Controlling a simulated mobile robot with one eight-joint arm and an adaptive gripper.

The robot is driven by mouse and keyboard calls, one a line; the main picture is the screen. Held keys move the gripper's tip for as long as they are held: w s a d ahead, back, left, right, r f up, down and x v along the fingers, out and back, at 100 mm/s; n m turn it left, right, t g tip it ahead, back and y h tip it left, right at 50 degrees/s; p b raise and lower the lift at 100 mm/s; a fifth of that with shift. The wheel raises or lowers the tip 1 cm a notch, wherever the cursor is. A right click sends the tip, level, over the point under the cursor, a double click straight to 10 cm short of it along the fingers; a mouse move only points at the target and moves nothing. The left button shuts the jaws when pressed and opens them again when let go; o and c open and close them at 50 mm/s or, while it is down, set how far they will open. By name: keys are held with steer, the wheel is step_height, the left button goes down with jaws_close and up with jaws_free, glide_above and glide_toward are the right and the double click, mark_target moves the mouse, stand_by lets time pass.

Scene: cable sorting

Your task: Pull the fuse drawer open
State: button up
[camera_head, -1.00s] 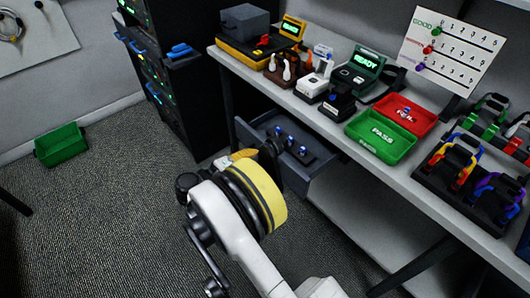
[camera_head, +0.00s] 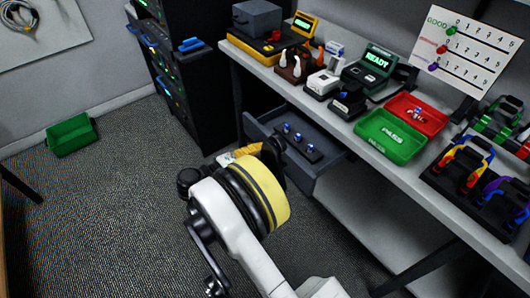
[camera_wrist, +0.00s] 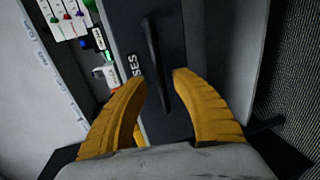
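The grey fuse drawer (camera_head: 330,168) stands pulled out beneath the workbench in the head view, with several blue-topped fuses in a dark holder (camera_head: 302,146) inside. In the wrist view, its dark front (camera_wrist: 177,45) carries a black bar handle (camera_wrist: 154,55) and a partly visible label ending in "SES". My gripper (camera_wrist: 161,76) has its two yellow fingers apart, one on each side of the handle's near end, with visible gaps to the bar. In the head view my gripper (camera_head: 248,152) is beside the drawer front, largely hidden by my wrist.
The workbench (camera_head: 320,108) above holds a green PASS tray (camera_head: 390,150), a red tray (camera_head: 432,122) and several devices. A black cabinet (camera_head: 190,90) stands left of the drawer. A green bin (camera_head: 70,135) lies on the floor at far left. The carpet between is clear.

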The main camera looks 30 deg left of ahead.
steer(key=v, duration=1)
steer(key=shift+s, duration=0.25)
steer(key=shift+a+r, duration=0.1)
steer(key=w+d+r+m+g, duration=0.2)
steer(key=w+d+r+g, duration=0.2)
steer(key=w+d+r, duration=0.7)
steer(key=w+d+r+m+g, duration=0.1)
steer(key=w+d+r, duration=0.15)
steer(key=d, duration=0.55)
steer(key=w+d+r+m+g, duration=0.1)
steer(key=w+d+r+g, duration=0.15)
steer(key=d, duration=0.45)
steer(key=s+d+r+m+y, duration=0.15)
steer(key=s+d, duration=0.25)
steer(key=d, duration=0.4)
steer(key=s+d+r+m+g+y, duration=0.1)
steer(key=s+d+r+m, duration=0.1)
steer(key=s+d, duration=0.35)
steer(key=s+d+r+m+y, duration=0.1)
steer(key=s+d+m+y, duration=0.1)
steer(key=d, duration=0.7)
steer(key=s+d+m+t+y, duration=0.1)
steer(key=s+d+m, duration=0.3)
steer(key=s, duration=0.4)
steer(key=shift+d+f, duration=0.5)
steer(key=shift+d, duration=0.05)
